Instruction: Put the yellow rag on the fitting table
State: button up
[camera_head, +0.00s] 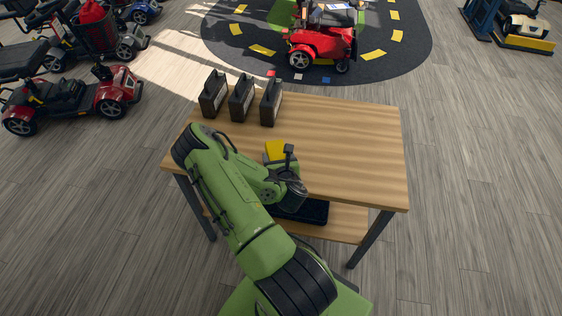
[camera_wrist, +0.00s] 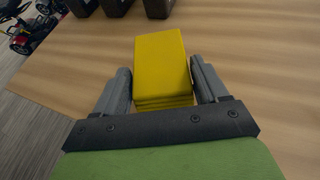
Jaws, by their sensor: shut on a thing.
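The yellow rag (camera_wrist: 161,62) is a folded, layered block between the two fingers of my gripper (camera_wrist: 161,88) in the wrist view. My gripper is shut on it, with a finger against each side. In the head view the rag (camera_head: 275,149) shows at the near-middle of the wooden fitting table (camera_head: 345,138), partly hidden by my green arm and wrist. The rag is over the tabletop; I cannot tell whether it touches the wood.
Three black battery-like cases (camera_head: 241,97) stand in a row at the table's back left. The right half of the top is clear. A lower shelf (camera_head: 345,222) holds a dark tray (camera_head: 303,211). A red scooter (camera_head: 322,38) stands on the dark mat behind.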

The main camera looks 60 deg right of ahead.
notch_tip(320, 180, down, 4)
jog(key=shift+f+b, duration=0.1)
jog(key=shift+b, duration=0.75)
jog(key=shift+f, duration=0.15)
jog(key=o, duration=1)
jog(key=shift+o, duration=0.2)
